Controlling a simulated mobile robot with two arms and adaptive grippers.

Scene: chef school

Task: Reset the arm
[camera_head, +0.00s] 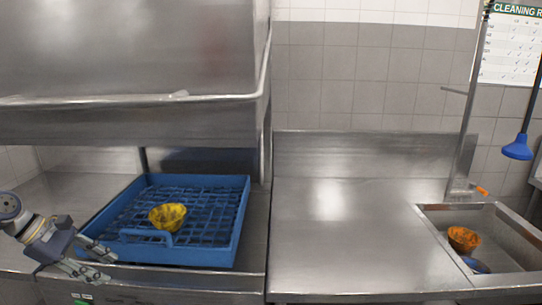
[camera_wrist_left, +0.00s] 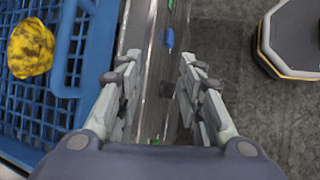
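My left gripper (camera_head: 100,262) is at the lower left in the head view, just left of the front of the blue dish rack. In the left wrist view the left gripper (camera_wrist_left: 160,85) is open, with nothing between its fingers. It hangs over the front edge of the counter. My right gripper is not in view.
A blue dish rack (camera_head: 242,215) holds a yellow bowl (camera_head: 167,216); the bowl also shows in the left wrist view (camera_wrist_left: 31,48). A steel hood (camera_head: 130,50) is above. The steel counter (camera_head: 350,235) is clear. An orange bowl (camera_head: 463,239) sits in the sink (camera_head: 432,222).

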